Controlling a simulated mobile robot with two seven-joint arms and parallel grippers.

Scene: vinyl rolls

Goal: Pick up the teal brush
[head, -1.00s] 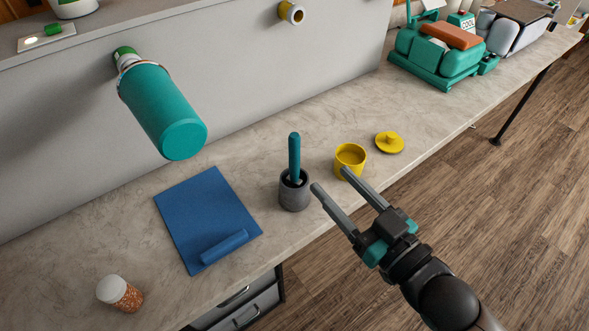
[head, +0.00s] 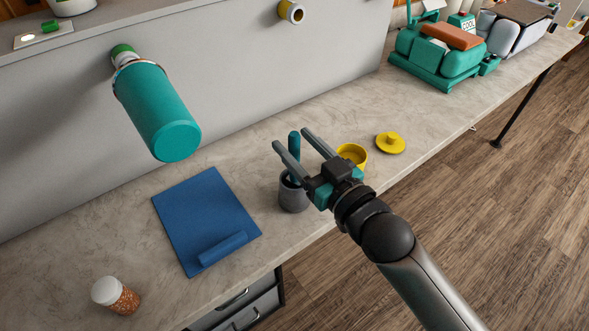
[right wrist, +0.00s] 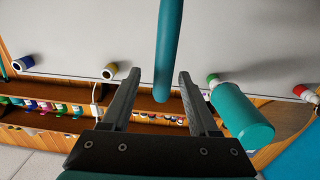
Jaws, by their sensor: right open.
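The teal brush (head: 294,146) stands upright in a dark grey cup (head: 292,197) on the counter. My right gripper (head: 291,140) is open, and in the head view its fingers lie on either side of the brush handle. In the right wrist view the brush (right wrist: 168,60) comes down from the top edge, and its rounded end lies between the tips of the open fingers (right wrist: 157,80). The fingers do not visibly grip it. The lower part of the brush is hidden by the cup and gripper. My left gripper is not in view.
A yellow pot (head: 352,154) stands just right of the gripper, with its yellow lid (head: 390,143) beyond. A blue mat (head: 205,215) lies to the left. A large teal roll (head: 158,115) juts out from the wall. A shaker (head: 115,295) stands front left.

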